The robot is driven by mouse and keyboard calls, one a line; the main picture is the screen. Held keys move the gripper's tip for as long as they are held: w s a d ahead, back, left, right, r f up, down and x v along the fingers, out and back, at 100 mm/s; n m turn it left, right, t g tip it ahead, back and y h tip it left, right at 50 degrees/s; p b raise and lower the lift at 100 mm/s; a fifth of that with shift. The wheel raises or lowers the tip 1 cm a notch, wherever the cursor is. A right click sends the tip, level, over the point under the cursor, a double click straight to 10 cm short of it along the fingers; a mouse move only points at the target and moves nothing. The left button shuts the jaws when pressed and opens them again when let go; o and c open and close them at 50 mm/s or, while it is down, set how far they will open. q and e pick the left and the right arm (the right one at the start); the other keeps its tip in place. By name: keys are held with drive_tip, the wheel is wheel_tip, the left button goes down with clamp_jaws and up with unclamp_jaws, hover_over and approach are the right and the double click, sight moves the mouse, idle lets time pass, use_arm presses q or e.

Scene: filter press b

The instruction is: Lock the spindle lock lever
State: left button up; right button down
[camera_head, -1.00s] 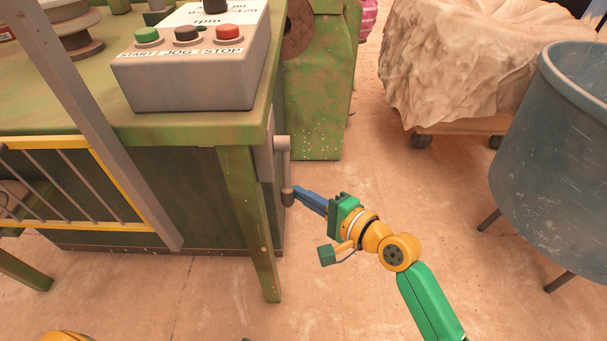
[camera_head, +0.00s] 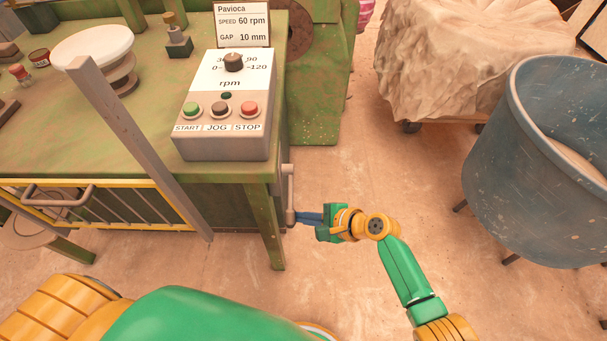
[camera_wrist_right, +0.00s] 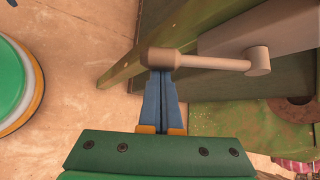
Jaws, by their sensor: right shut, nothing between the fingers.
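The spindle lock lever (camera_head: 290,190) is a grey bar on the right side of the green machine table. It hangs down from its pivot and has a thicker knob at its free end. In the right wrist view the lever (camera_wrist_right: 210,62) runs from the pivot at right to the knob at left. My right gripper (camera_head: 299,217) is shut and empty, its blue fingertips (camera_wrist_right: 160,74) right at the knob. The knob partly hides the tips, so I cannot tell whether they touch it. My left gripper is out of view.
A grey control box (camera_head: 222,142) with START, JOG and STOP buttons stands on the green table (camera_head: 90,160). A blue tub (camera_head: 530,190) stands at right, and a covered pallet (camera_head: 450,65) behind. The floor between the table and tub is clear.

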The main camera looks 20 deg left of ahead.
drive_tip(key=r+g+p, duration=0.1)
drive_tip(key=p, duration=0.1)
drive_tip(key=s+r+m+p, duration=0.1)
drive_tip(key=r+p, duration=0.1)
drive_tip(key=shift+s+d+r+g+h, duration=0.2)
drive_tip(key=shift+g+h, duration=0.1)
drive_tip(key=shift+g, duration=0.1)
use_arm(q)
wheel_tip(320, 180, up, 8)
drive_tip(key=p, duration=0.3)
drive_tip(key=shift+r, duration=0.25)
use_arm(e)
drive_tip(key=shift+s+r, duration=0.25)
drive_tip(key=shift+r, duration=0.4)
drive_tip(key=shift+d, duration=0.1)
